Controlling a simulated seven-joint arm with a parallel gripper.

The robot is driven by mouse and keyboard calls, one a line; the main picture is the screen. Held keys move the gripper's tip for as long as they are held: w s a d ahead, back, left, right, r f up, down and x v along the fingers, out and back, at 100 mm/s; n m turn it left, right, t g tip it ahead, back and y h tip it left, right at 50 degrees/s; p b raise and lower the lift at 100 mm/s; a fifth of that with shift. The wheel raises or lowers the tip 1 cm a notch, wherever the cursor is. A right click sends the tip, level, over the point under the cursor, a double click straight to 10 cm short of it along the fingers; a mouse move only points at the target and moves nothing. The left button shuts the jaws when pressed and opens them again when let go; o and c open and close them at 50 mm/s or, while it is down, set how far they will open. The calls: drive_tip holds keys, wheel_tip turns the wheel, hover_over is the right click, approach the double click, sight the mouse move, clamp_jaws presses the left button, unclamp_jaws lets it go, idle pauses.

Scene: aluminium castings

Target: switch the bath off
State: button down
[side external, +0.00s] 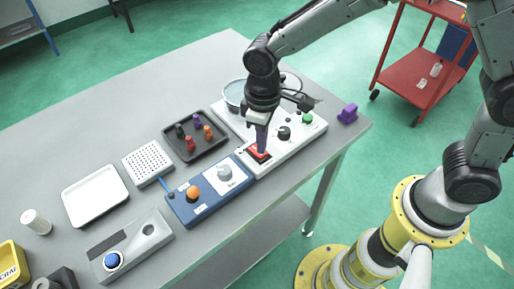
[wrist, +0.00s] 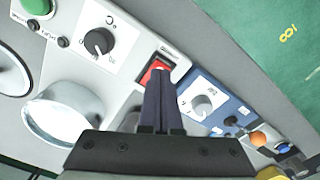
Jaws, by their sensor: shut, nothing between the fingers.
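The vessel also shows in the wrist view (wrist: 62,118). A red rocker switch (wrist: 158,64) sits in a black frame at the unit's front corner, partly hidden by my fingers. My gripper (side external: 261,150) is shut and empty, pointing down with its fingertips at the red switch. In the wrist view the closed fingers (wrist: 161,78) overlap the switch; I cannot tell whether they touch it or which side is pressed.
A black knob (wrist: 99,42) and green button (wrist: 35,5) share the bath's panel. A blue box (side external: 209,190) with grey and orange knobs adjoins it. A dark tray (side external: 221,149) of small pegs lies behind. A purple block (side external: 348,113) stands near the right edge.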

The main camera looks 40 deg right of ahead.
drive_tip(key=shift+f, duration=0.8)
idle(0.4)
drive_tip(key=shift+r, duration=3.55)
drive_tip(key=s+d+r+m+t, duration=0.2)
drive_tip(key=d+r, duration=0.5)
drive_tip(key=s+d+r+m+t, duration=0.2)
drive_tip(key=s+d+r, duration=0.1)
drive_tip(key=d+r, duration=0.3)
drive_tip(key=s+d+f+m, duration=0.1)
drive_tip(key=s+d, duration=0.2)
drive_tip(key=s, duration=0.3)
drive_tip(key=s+d+f+m+t, duration=0.1)
drive_tip(key=s+d, duration=0.2)
drive_tip(key=s, duration=0.4)
drive_tip(key=shift+s+d+f+t, duration=0.15)
drive_tip(key=shift+d+f+t, duration=0.15)
drive_tip(key=shift+f, duration=0.1)
